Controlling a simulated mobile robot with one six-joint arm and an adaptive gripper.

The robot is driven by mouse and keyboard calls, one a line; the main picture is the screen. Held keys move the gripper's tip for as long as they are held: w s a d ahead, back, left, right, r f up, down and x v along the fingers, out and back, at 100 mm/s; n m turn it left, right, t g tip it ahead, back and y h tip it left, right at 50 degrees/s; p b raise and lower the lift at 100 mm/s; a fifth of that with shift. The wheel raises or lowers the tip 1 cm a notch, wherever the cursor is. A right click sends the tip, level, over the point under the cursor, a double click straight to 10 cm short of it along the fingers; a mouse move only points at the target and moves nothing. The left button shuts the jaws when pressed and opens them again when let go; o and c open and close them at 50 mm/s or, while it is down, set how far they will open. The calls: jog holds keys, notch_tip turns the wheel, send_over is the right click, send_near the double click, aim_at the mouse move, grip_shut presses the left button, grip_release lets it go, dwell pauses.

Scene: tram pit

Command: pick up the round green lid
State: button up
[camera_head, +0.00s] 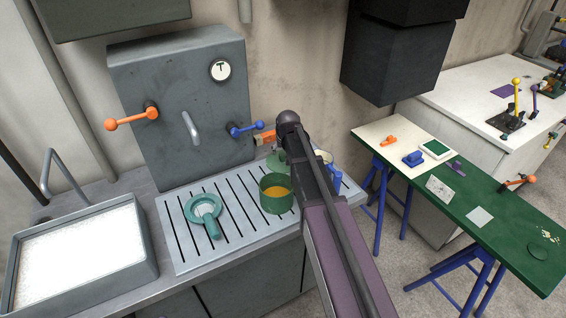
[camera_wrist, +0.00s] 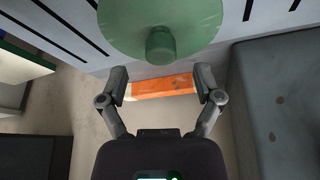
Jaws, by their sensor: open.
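The round green lid (camera_wrist: 160,22) shows at the top of the wrist view, cut off by the upper edge, with a green knob (camera_wrist: 161,46) in its middle. In the head view a part of the lid (camera_head: 277,161) shows behind the green pot, the rest hidden by my arm. My gripper (camera_wrist: 162,78) is open and empty. In the wrist view its fingertips sit just below the lid's edge in the picture, apart from the knob. An orange block (camera_wrist: 163,87) shows between the fingers; I cannot tell its distance from them. The fingers are hidden in the head view.
A green pot (camera_head: 276,193) with orange contents and a teal strainer-like ring (camera_head: 203,212) stand on the slatted board (camera_head: 180,255). The grey machine (camera_head: 185,90) with orange and blue levers rises behind. A white-filled basin (camera_head: 80,250) is left, a green table (camera_head: 470,200) right.

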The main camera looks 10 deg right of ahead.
aim_at(283, 154)
jog(key=shift+b+x, duration=1.75)
jog(key=shift+x, duration=0.4)
jog(key=shift+a, duration=0.1)
grip_shut()
